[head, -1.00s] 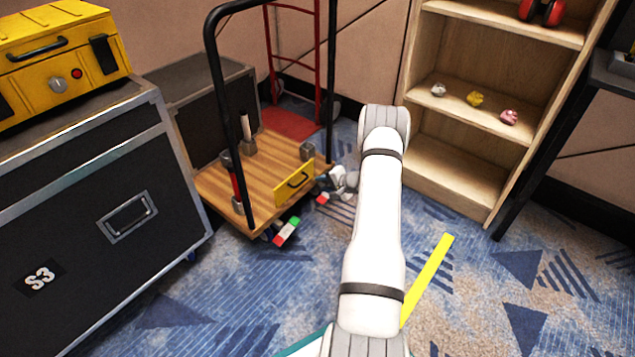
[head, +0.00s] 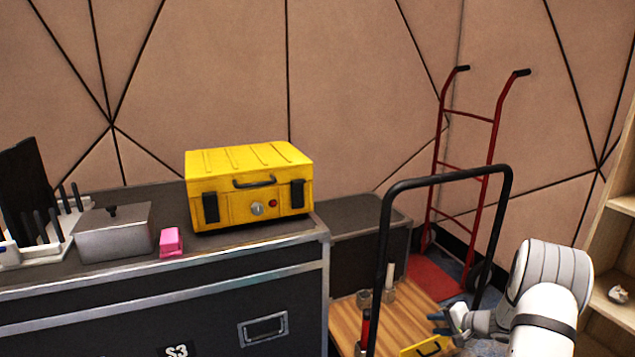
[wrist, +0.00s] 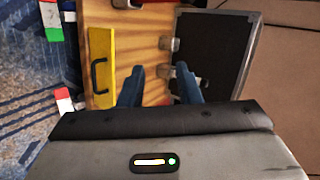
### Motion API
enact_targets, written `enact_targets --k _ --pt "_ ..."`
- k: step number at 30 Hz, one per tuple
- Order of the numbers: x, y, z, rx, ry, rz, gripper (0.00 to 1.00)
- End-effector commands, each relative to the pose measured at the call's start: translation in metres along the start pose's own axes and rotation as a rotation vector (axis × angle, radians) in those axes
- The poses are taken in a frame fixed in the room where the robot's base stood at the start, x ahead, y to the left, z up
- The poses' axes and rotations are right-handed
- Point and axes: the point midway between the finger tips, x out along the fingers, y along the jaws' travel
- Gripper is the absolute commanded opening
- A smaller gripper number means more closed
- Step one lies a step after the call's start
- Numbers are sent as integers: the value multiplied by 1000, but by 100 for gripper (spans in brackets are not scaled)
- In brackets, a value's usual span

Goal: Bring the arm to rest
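My arm (head: 545,300) reaches from the lower right of the head view toward the wooden-decked cart. My gripper (head: 440,322) shows partly there, small, by the cart's right side. In the wrist view my gripper (wrist: 158,82) has its two dark blue fingers apart with nothing between them. Beyond the fingers lies the cart's wooden deck (wrist: 150,45), with a yellow panel with a black handle (wrist: 102,68) left of the fingers. I cannot tell the exact distance between the fingertips and the deck.
A black flight case (head: 285,275) carries a yellow toolbox (head: 250,190), a metal box (head: 113,235) and a pink block (head: 171,242). The cart's black handle (head: 450,178) rises near my arm. A red hand truck (head: 490,150) leans behind. A wooden shelf (head: 622,205) stands at right.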

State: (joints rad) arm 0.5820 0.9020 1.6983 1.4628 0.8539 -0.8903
Motion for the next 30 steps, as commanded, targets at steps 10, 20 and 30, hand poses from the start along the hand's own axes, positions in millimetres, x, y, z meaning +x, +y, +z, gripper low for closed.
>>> enact_targets --k 10,20,30 --pt "-126 -205 139 -265 -243 175 31" --pt "-259 -307 262 -520 -353 398 31" --pt "-399 -354 350 -787 -322 630 31"
